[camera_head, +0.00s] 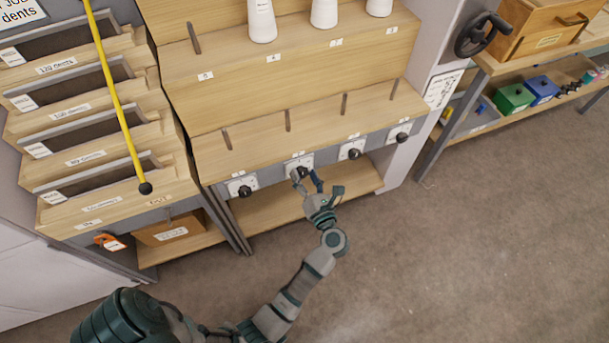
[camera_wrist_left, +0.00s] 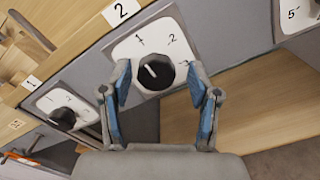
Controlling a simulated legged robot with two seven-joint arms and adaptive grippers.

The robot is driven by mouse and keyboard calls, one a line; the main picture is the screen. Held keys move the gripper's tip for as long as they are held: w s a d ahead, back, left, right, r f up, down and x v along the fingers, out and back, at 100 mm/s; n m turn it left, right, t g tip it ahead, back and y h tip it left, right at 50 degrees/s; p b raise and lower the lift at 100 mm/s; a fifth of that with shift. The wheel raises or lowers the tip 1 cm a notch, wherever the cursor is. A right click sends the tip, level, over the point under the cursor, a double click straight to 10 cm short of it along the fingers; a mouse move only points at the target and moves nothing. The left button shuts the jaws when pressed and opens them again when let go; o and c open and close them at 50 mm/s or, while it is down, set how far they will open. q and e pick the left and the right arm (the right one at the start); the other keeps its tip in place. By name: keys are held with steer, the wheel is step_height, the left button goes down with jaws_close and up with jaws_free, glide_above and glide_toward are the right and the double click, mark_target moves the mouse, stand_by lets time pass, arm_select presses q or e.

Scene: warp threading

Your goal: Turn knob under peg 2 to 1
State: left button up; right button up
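The knob under peg 2 (camera_wrist_left: 153,71) is black and round on a white dial plate (camera_wrist_left: 135,50) with numbers around it. The label 2 (camera_wrist_left: 120,11) is on the wood edge above it. The knob's white mark points to the upper left, roughly toward the 1. Peg 2 (camera_head: 288,120) stands on the shelf above the dial in the head view. My left gripper (camera_wrist_left: 159,82) is open, its blue-padded fingers on either side of the knob; I cannot tell whether they touch it. In the head view the left gripper (camera_head: 308,180) partly covers this knob. My right gripper is not in view.
Other dials flank it: the knob under the first peg (camera_head: 245,191) to the left, and two to the right (camera_head: 354,153) (camera_head: 402,137). A lower wooden shelf (camera_head: 345,190) lies beneath. A yellow rod (camera_head: 115,95) crosses the racks at left. The floor at right is clear.

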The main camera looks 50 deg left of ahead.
arm_select(q)
steer(key=shift+r, duration=0.1)
steer(key=shift+r, duration=0.2)
step_height(320, 180, up, 9)
steer(key=shift+r, duration=0.15)
stand_by(0.6)
